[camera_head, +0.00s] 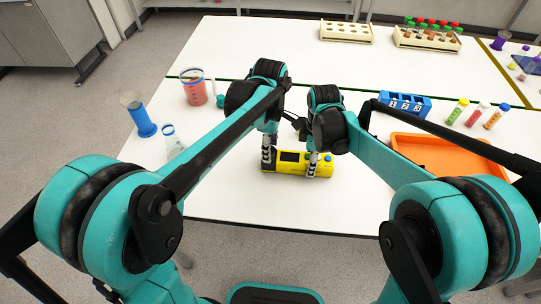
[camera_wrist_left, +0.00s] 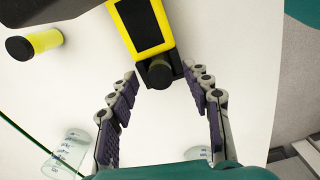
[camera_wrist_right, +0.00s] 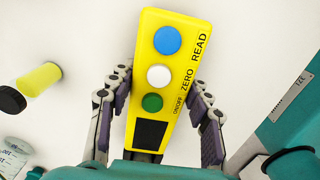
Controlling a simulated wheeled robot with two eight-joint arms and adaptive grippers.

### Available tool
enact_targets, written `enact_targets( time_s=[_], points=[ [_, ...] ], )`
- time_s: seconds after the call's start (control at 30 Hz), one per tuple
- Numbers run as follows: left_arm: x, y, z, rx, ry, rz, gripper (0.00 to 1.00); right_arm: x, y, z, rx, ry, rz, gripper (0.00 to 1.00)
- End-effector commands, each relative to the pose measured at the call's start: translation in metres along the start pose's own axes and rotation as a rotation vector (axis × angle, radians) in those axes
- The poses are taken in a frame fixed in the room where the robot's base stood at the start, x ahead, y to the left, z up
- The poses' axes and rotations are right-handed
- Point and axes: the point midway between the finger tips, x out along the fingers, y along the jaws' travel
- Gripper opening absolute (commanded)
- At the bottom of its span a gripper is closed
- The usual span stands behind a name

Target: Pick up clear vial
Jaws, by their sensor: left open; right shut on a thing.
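A yellow meter (camera_head: 291,158) with a dark screen lies on the white table; the right wrist view shows its blue, white and green buttons (camera_wrist_right: 158,76). My right gripper (camera_wrist_right: 160,92) is shut across the meter's body. My left gripper (camera_head: 267,161) is open at the meter's screen end, its fingers apart on both sides of a black round cap (camera_wrist_left: 158,74) there. A yellow-bodied vial with a black cap (camera_wrist_left: 36,43) lies apart from the grippers; it also shows in the right wrist view (camera_wrist_right: 38,80). I cannot make out a clear vial.
A beaker of red liquid (camera_head: 196,90), a blue cylinder (camera_head: 139,116) and a clear flask (camera_head: 172,139) stand at the left. At the right are an orange tray (camera_head: 440,155), a blue numbered rack (camera_head: 405,103) and several capped tubes (camera_head: 476,114). Tube racks (camera_head: 428,38) stand farther back.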

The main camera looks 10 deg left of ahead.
Motion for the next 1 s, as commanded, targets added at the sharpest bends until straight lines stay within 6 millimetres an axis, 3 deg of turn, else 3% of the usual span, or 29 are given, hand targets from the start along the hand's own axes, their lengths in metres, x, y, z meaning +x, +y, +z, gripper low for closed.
enact_targets(
  time_s=[0.13, 0.33, 0.7, 1.0],
  points=[
    [0.000, 0.000, 0.000, 0.000, 0.000, 0.000, 0.49, 0.000, 0.000, 0.000, 0.000, 0.000, 0.000, 0.06],
    [0.000, 0.000, 0.000, 0.000, 0.000, 0.000, 0.00, 0.000, 0.000, 0.000, 0.000, 0.000, 0.000, 0.06],
    [-0.005, 0.000, 0.000, 0.000, 0.000, 0.000, 0.00, 0.000, 0.000, 0.000, 0.000, 0.000, 0.000, 0.06],
    [-0.061, 0.000, 0.000, 0.000, 0.000, 0.000, 0.00, 0.000, 0.000, 0.000, 0.000, 0.000, 0.000, 0.06]
  ],
)
